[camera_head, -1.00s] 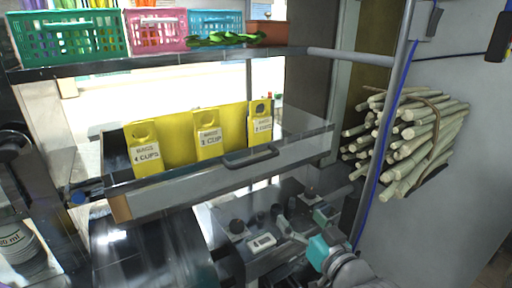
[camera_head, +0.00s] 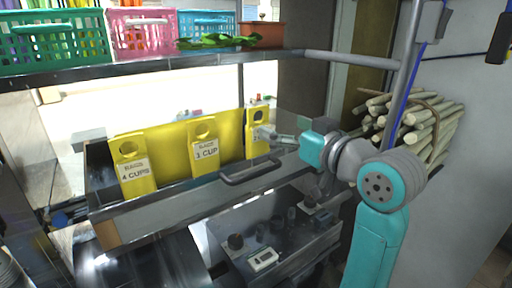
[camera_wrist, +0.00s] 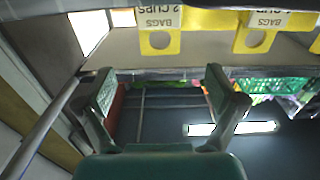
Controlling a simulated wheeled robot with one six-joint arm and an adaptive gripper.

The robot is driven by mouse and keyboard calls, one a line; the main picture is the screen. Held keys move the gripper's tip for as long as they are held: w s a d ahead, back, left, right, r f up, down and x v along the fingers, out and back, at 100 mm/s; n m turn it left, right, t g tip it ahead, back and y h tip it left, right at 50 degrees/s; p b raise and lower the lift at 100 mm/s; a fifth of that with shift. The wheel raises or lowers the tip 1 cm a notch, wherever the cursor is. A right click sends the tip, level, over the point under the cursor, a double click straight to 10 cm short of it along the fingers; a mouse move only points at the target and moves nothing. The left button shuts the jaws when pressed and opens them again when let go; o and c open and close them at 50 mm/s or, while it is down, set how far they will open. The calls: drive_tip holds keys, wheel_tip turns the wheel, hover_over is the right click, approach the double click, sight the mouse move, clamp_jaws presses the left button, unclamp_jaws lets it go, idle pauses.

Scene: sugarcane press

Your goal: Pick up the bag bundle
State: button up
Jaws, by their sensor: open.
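Three yellow bag bundles with holed tops hang along the drawer-like tray in the head view: "4 CUPS" (camera_head: 133,172) at left, "1 CUP" (camera_head: 205,150) in the middle, and a right one (camera_head: 256,116) partly hidden by my gripper (camera_head: 266,133). The wrist view shows them upside down along the top edge: the "2 CUPS" bundle (camera_wrist: 158,41) and the "1 CUP" bundle (camera_wrist: 258,40). My gripper (camera_wrist: 162,84) is open and empty. In the wrist view its fingers are below the 2-cup bundle, and none touches it there.
The metal tray (camera_head: 165,208) has a dark handle (camera_head: 250,172) in front. A shelf bar (camera_head: 150,64) runs above with green (camera_head: 50,45), pink (camera_head: 142,35) and blue baskets. Sugarcane stalks (camera_head: 432,125) are bundled at right, behind a metal post (camera_head: 404,75). A control panel (camera_head: 280,240) lies below.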

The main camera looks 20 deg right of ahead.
sight(260, 124)
drive_tip(key=shift+f+x, duration=0.2)
drive_tip(key=shift+x, duration=1.2)
drive_tip(key=shift+f+x, duration=0.15)
drive_tip(key=shift+x, duration=1.3)
drive_tip(key=shift+f+x, duration=0.2)
drive_tip(key=shift+x, duration=1.2)
drive_tip(key=c, duration=1.2)
